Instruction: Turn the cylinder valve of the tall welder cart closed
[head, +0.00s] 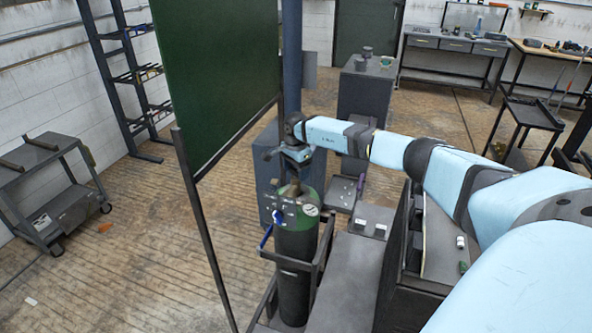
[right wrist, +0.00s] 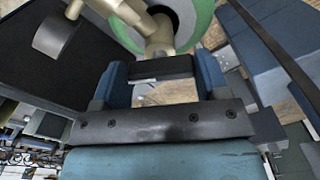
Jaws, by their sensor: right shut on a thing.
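The tall welder cart (head: 347,285) stands at lower centre in the head view. It carries a dark gas cylinder (head: 296,265) with a green top, upright. The brass cylinder valve (head: 291,189) sits on top, mostly hidden under my right gripper (head: 294,160). In the right wrist view, the brass valve body (right wrist: 158,28) is at the top, against the green cylinder shoulder (right wrist: 203,14). My right gripper (right wrist: 162,72) is shut on the valve there; the exact contact is hard to see. My left gripper is not in view.
A dark green panel (head: 220,75) on posts stands close left of the cylinder. A round gauge (head: 311,210) and a blue part (head: 277,218) are beside the cylinder's top. A shelf cart (head: 45,185) stands at far left. The floor between is mostly clear.

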